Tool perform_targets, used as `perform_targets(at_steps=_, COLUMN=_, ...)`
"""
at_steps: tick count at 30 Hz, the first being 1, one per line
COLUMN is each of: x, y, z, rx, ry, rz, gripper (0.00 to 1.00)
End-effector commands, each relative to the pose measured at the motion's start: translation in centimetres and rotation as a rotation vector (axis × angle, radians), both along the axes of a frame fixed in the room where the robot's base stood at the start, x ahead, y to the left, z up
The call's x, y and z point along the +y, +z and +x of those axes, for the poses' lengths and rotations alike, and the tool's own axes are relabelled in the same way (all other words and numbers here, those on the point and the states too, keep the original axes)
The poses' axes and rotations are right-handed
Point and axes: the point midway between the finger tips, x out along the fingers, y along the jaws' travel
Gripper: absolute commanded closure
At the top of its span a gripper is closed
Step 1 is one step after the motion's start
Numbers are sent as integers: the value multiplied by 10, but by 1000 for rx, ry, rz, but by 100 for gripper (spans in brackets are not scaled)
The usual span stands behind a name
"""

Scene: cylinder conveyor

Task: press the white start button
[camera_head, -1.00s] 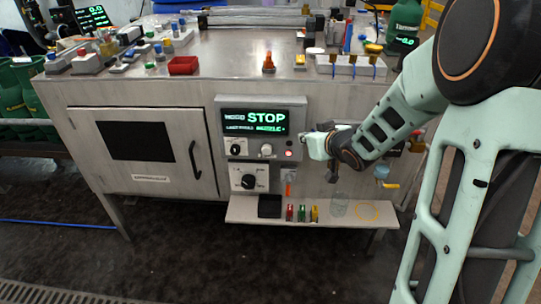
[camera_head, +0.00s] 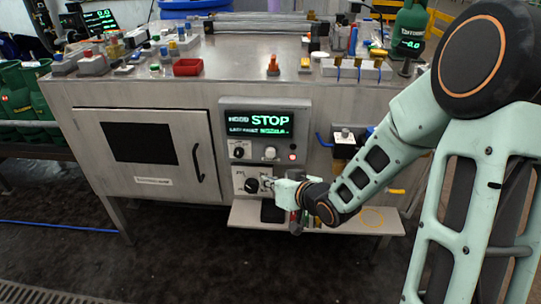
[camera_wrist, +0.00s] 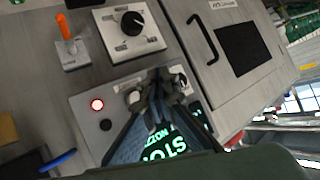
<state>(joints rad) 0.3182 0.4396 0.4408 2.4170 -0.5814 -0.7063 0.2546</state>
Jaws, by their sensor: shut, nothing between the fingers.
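The white button (camera_head: 270,153) is a pale round knob on the grey control panel (camera_head: 303,120), below the display reading STOP (camera_head: 268,119). A small red light (camera_head: 292,157) is to its right and a black knob (camera_head: 238,152) to its left. My gripper (camera_head: 267,182) is shut and empty, in front of the lower dial box in the head view. In the wrist view, the white button (camera_wrist: 134,97) shows just left of my gripper's fingertips (camera_wrist: 160,80). The fingers cover part of the display. I cannot tell the gap between fingertips and panel.
The lower box has a large black dial (camera_head: 251,185). A narrow shelf (camera_head: 350,226) with small items sticks out below it. The cabinet door with a black handle (camera_head: 196,163) is to the left.

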Motion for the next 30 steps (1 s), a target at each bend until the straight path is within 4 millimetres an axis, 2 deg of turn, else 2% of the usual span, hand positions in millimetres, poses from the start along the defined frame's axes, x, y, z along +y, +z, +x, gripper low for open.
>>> perform_targets(at_steps=18, x=-3, y=1, z=75, rx=0, ry=0, rz=0, gripper=100)
perform_targets(at_steps=24, x=-3, y=0, z=84, rx=0, ry=-1, rz=-1, gripper=100)
perform_targets(at_steps=30, x=-3, y=0, z=85, rx=-1, ry=0, rz=-1, gripper=100)
